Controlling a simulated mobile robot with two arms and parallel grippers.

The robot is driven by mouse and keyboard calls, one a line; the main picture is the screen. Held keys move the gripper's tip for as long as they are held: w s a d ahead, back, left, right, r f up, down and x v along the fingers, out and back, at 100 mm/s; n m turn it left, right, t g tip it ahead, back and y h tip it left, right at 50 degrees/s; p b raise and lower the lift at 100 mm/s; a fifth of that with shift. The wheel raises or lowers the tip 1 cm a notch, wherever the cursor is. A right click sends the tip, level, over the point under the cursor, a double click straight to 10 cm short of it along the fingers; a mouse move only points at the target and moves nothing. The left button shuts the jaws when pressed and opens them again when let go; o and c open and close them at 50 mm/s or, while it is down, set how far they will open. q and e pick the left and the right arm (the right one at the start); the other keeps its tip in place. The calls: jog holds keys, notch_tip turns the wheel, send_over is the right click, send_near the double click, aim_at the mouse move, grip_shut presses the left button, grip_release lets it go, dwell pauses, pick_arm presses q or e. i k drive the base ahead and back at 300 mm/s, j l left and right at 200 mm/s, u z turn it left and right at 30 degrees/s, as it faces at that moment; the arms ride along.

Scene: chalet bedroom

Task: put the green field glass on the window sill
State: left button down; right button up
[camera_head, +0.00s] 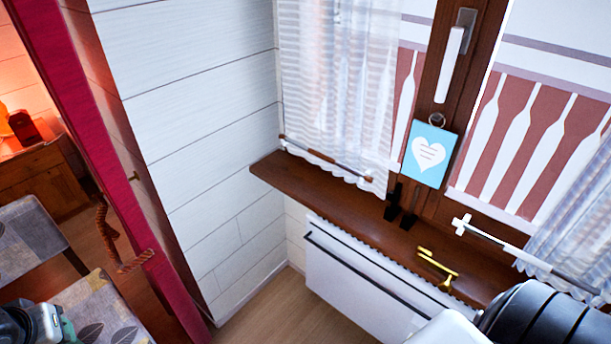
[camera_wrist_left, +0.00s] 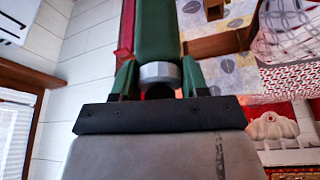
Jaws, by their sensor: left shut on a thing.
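The green field glass (camera_wrist_left: 157,30) shows in the left wrist view as a dark green barrel with a silver-grey ring at its near end. My left gripper (camera_wrist_left: 159,78) is shut on it, with a finger on each side of the ring end. The far end is cut off by the frame. In the head view only a bit of grey and green shows at the lower left corner. The brown wooden window sill (camera_head: 330,187) runs below the window, well to the right of that corner. My right gripper is not in view.
A gold key-shaped object (camera_head: 437,268) and a black stand (camera_head: 396,207) are on the sill. A blue heart card (camera_head: 432,153) hangs by the window handle. The sill's left part is clear.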

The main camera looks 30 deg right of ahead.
aim_at(323, 199)
jog(key=i+z, duration=0.1)
jog(key=z, duration=0.35)
jog(key=i+j+z, duration=0.1)
jog(key=z, duration=0.35)
jog(key=i+j+z, duration=0.1)
jog(key=z, duration=0.35)
jog(key=i+j+z, duration=0.1)
jog(key=z, duration=0.35)
jog(key=i+z, duration=0.25)
jog(key=i+j+z, duration=0.1)
jog(key=i+z, duration=0.2)
